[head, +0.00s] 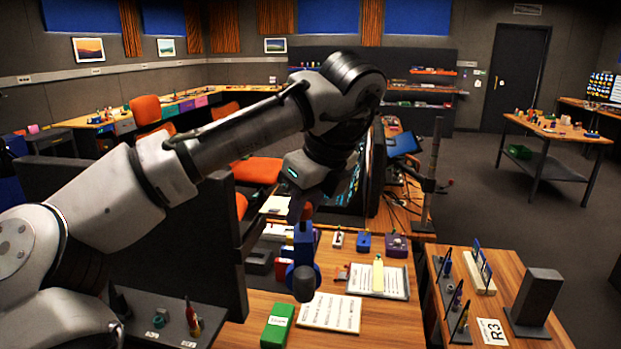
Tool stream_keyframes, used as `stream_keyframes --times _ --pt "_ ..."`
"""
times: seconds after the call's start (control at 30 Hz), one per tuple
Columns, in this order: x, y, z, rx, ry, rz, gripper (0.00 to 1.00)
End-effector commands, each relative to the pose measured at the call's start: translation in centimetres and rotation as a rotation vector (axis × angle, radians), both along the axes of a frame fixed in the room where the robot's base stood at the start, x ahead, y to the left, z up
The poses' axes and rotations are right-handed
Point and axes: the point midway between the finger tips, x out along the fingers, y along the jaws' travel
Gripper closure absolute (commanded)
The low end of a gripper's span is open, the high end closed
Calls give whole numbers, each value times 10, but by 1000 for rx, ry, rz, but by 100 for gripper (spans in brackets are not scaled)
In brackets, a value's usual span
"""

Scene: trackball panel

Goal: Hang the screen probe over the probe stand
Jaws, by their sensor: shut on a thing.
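My gripper (301,212) points down over the wooden desk, its fingers seen small and partly in shadow. It is shut on a dark blue piece with a rounded dark grey lower end, which I take to be the screen probe (303,282). The probe hangs upright below the fingers, in front of the desk items; its upper part is hard to make out. A tall dark post with a short side arm and a red knob, possibly the probe stand (434,165), rises at the desk's right edge. It is right of my gripper and apart from the probe.
A green box (277,325), a printed sheet (331,312) and a clipboard (395,281) lie on the desk. Small blue (363,242) and purple (396,244) boxes stand behind. A right-hand table holds racks and a dark block (537,297). A monitor stands behind my gripper.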

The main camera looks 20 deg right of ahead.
Motion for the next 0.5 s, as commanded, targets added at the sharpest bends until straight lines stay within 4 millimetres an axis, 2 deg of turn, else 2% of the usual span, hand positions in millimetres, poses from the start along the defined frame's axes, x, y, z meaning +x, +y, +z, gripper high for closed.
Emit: stream_keyframes --times 0.33,0.5 --pt "-2 20 -82 2 3 273 100" --pt "-4 35 -142 3 6 472 100"
